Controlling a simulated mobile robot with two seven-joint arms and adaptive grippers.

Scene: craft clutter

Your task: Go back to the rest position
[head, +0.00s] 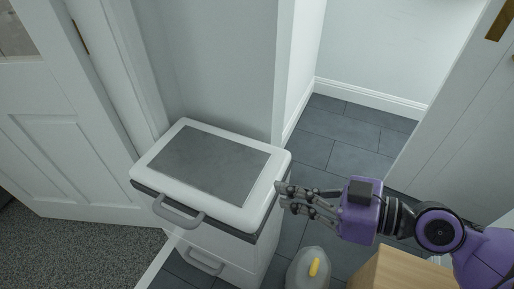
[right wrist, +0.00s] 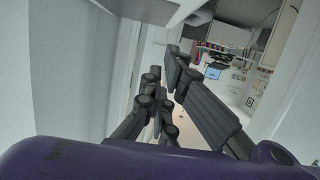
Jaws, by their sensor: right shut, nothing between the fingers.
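My right gripper (head: 284,197) is on a purple arm that comes in from the right in the head view. Its fingers point left, close to the right side of a white drawer cabinet (head: 232,214) with a grey top panel. I cannot tell whether the fingertips touch it. The gripper is shut and empty. In the right wrist view its dark fingers (right wrist: 165,88) fill the middle, with purple housing below. My left gripper is in neither view.
A grey drawer handle (head: 178,214) sticks out at the cabinet's front. A grey rounded object with a yellow part (head: 309,272) and a wooden block-like piece (head: 400,270) stand below my right arm. White doors flank both sides. Dark tiled floor (head: 345,135) lies open behind.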

